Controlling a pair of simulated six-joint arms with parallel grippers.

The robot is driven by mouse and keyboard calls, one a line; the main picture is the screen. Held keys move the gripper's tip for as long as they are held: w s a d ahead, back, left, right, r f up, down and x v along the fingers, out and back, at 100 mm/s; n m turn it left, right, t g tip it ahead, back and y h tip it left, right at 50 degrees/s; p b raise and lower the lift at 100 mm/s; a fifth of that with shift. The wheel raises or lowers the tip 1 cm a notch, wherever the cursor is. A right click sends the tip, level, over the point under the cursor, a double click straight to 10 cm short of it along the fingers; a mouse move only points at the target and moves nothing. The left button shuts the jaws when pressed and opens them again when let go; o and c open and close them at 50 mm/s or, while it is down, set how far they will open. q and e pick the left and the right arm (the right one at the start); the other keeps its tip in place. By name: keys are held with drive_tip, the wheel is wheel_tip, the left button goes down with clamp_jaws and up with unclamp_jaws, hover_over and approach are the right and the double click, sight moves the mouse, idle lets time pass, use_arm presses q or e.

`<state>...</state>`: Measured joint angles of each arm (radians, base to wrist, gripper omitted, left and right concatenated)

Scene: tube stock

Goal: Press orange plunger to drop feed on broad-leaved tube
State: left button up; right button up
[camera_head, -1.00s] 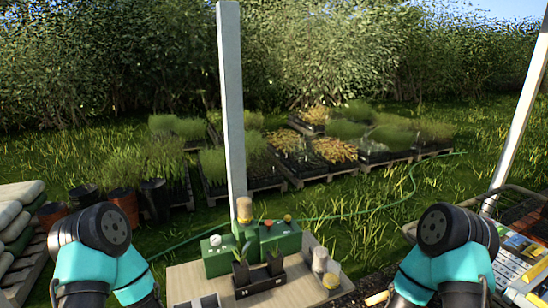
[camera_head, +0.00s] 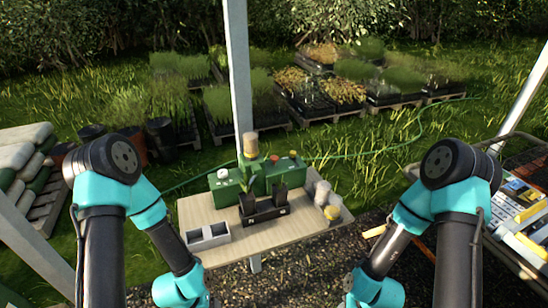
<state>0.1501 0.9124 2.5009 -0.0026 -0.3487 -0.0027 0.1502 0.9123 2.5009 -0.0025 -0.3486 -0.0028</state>
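A green dispenser (camera_head: 282,173) stands at the back of the small wooden table, with a tan-filled hopper (camera_head: 251,145) on top. It carries a white knob (camera_head: 222,173) and two small reddish-orange knobs (camera_head: 274,158); which of the two is the orange plunger is too small to tell. In front, a black rack (camera_head: 265,211) holds two dark tubes with plants. The left tube (camera_head: 248,203) shows upright green leaves; the right tube (camera_head: 281,193) shows little greenery, and leaf shape is unclear. Both my arms reach down at the sides, and their grippers are below the frame.
A grey two-compartment tray (camera_head: 207,236) sits at the table's front left. Rounded grey items and a yellow-topped one (camera_head: 332,212) stand at the right edge. A white post (camera_head: 238,70) rises behind the table. A cart (camera_head: 520,215) stands at right. The table's front right is clear.

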idle(0.3)
use_arm(q)
clamp_jaws()
idle(0.5)
idle(1.1)
